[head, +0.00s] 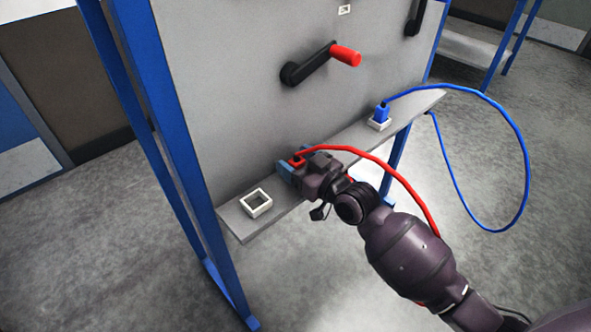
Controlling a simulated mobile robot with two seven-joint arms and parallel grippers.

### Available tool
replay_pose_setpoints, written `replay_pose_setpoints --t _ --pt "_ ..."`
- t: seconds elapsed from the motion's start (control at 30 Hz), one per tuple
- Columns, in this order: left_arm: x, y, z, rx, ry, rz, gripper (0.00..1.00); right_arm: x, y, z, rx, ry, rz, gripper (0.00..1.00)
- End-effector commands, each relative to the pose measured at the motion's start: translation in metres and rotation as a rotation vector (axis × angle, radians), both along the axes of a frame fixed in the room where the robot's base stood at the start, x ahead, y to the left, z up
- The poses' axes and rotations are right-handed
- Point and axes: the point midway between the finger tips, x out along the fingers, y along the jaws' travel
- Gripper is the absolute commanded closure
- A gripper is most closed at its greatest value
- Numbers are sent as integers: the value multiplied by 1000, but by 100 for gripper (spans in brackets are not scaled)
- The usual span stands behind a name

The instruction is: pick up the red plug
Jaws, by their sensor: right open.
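The red plug (297,162) is on the narrow grey shelf in front of the panel, with its red cable (372,157) arching right and down behind my right arm. My right gripper (288,170) is at the plug, its fingertips beside it; the jaws are open. The gripper and wrist hide the lower part of the plug and what it stands in. My left gripper is not in view.
An empty white square socket (247,205) sits on the shelf (232,221) at left. A blue plug (382,112) with a blue cable stands in another white socket at right. A red-handled crank (345,54) sticks out of the panel above. Blue posts frame the panel.

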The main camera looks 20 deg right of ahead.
Motion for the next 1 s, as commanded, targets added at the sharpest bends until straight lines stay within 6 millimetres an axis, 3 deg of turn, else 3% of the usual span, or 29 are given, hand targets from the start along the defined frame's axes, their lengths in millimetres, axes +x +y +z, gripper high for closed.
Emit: replay_pose_setpoints --t 0.23,0.6,0.83,1.0 --pt "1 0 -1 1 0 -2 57 1 0 0 0 0 0 36" --pt "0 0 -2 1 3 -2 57 1 0 0 0 0 0 89" --pt "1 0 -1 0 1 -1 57 1 0 3 -1 -1 0 89" --pt "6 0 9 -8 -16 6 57 1 0 26 2 -9 0 89"
